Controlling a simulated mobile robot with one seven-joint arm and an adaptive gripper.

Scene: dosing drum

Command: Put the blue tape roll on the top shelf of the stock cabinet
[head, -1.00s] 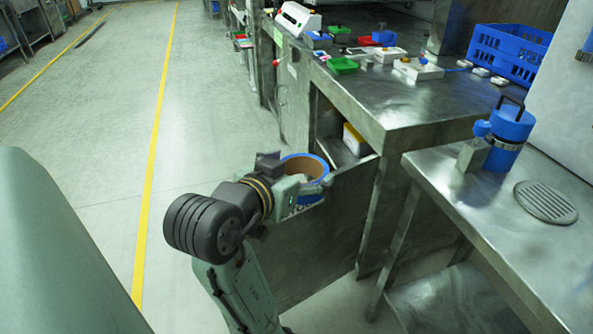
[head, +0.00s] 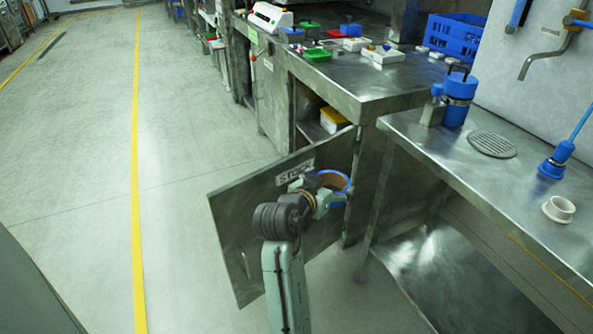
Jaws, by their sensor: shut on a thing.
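My gripper (head: 322,197) is shut on the blue tape roll (head: 348,187), a ring with a blue outside and a brown core. It holds the roll in the air, in front of the open cabinet door in the picture. The gap between roll and door is hard to judge. The stock cabinet is under the steel bench. Its door (head: 240,215), with a partly hidden "STOCK" label (head: 294,173), stands swung out. A white and yellow box (head: 333,120) shows in the cabinet opening, up near the bench top. The lower inside is hidden by the door.
The steel bench (head: 375,97) above carries small trays, devices and a blue crate (head: 455,37). The floor (head: 70,190) at left is clear.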

